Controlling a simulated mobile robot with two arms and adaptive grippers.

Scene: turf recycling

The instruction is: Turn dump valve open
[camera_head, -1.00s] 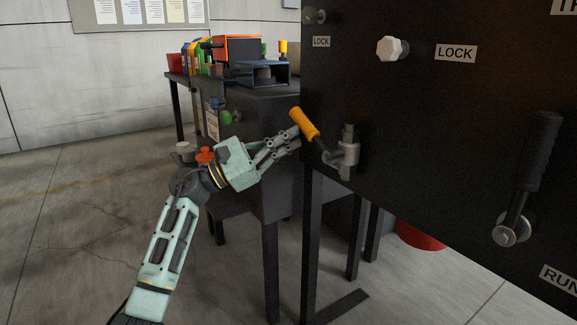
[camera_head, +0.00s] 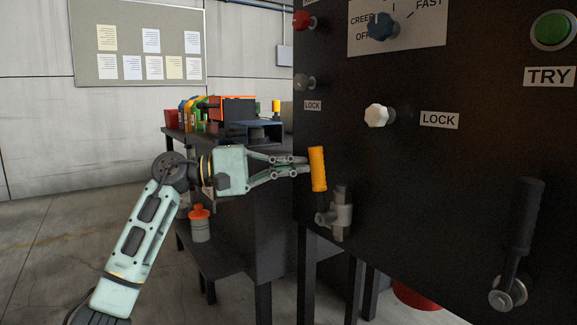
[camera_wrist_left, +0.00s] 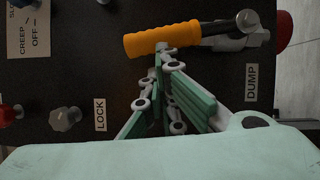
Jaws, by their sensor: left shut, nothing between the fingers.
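The dump valve (camera_head: 341,213) is a grey metal fitting on the lower left of the black panel. Its lever ends in an orange handle (camera_head: 318,169), which stands nearly upright in the head view. The handle also shows in the left wrist view (camera_wrist_left: 162,39), just beyond the fingertips, with a DUMP label (camera_wrist_left: 251,83) nearby. My left gripper (camera_head: 306,167) is shut and empty. Its fingertips are at the left side of the orange handle, touching it or very close. My right gripper is not in view.
The black panel (camera_head: 420,180) carries a white LOCK knob (camera_head: 377,116), a blue selector knob (camera_head: 382,26), a green TRY button (camera_head: 552,30) and a black crank handle (camera_head: 520,215). A dark bench (camera_head: 262,190) with coloured items stands behind my left arm.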

